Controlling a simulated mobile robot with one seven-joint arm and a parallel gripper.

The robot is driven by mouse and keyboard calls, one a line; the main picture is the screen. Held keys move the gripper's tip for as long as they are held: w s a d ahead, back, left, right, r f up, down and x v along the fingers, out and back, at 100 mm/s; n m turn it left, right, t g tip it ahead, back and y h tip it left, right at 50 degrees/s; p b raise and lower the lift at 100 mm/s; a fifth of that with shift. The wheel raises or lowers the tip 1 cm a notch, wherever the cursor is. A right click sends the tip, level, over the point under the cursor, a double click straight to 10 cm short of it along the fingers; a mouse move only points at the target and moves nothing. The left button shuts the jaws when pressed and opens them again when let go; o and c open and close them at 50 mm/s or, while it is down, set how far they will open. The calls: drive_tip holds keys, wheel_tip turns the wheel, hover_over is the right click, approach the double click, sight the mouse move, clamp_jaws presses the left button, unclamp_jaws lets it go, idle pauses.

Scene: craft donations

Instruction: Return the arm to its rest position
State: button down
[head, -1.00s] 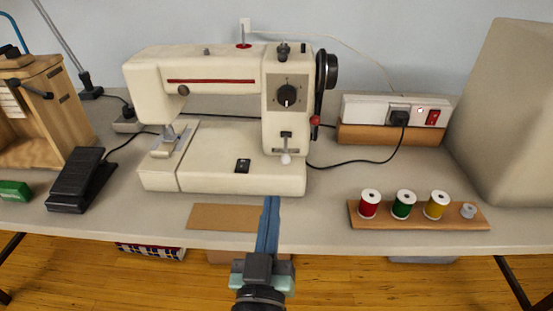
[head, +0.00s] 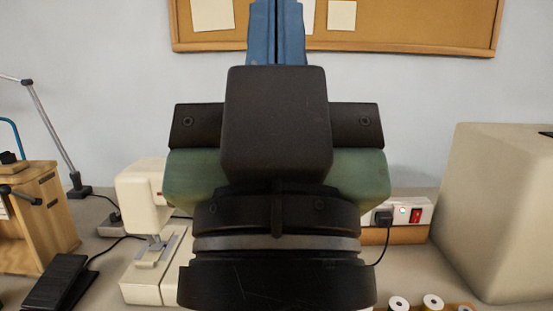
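My gripper (head: 277,32) rises large in the middle of the head view, close to the camera and pointing up. Its two blue fingers lie side by side with only a thin dark line between them, so it looks shut. Nothing shows between the fingers. Their tips run past the top edge of the picture. The dark wrist and green-grey gripper body hide most of the cream sewing machine (head: 143,198) on the table behind; only its left end shows.
A white power strip (head: 413,202) on a wooden block and a beige covered box (head: 497,215) stand at right. Thread spools (head: 398,304) show at the bottom edge. A black pedal (head: 58,284) and wooden cabinet (head: 45,215) are at left. A corkboard (head: 420,22) hangs behind.

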wheel_tip(320, 180, up, 24)
drive_tip(key=p, duration=2.2)
drive_tip(key=shift+f, duration=0.15)
